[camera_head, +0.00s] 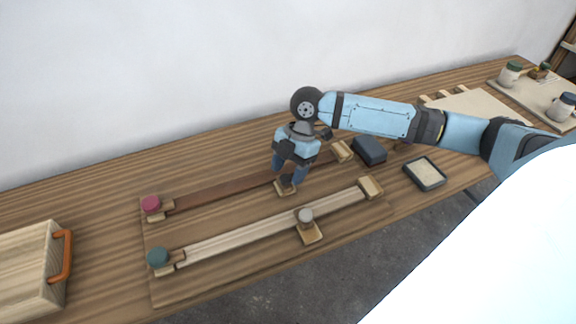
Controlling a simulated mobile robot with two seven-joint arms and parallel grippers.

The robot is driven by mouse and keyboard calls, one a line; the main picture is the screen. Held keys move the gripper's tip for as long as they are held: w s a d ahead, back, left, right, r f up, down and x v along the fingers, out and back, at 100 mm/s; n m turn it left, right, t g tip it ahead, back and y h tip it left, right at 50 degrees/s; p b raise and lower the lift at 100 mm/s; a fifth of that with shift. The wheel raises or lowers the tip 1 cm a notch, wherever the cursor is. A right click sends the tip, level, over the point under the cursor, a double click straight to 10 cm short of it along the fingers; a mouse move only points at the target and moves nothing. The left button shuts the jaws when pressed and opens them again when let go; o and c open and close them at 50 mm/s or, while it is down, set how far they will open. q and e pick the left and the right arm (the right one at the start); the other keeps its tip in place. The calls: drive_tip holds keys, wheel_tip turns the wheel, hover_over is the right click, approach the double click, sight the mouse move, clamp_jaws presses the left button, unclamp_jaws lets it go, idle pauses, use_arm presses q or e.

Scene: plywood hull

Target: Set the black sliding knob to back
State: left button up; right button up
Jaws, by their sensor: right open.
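A wooden board (215,226) on the bench carries two parallel rails. The black sliding knob (286,182) sits on a small wooden slider on the dark brown rail (222,188), towards that rail's right part. My right gripper (289,176) points down right at the black knob and partly covers it. The gripper is open, with its fingers around or just above the knob; I cannot tell whether they touch it. My left gripper is not in view.
A dark blue box (369,149) and a small tray (425,173) lie right. A crate with orange handle (66,257) stands left.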

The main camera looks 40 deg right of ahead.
drive_tip(key=v, duration=1.3)
drive_tip(key=shift+p, duration=0.35)
drive_tip(key=shift+s, duration=0.1)
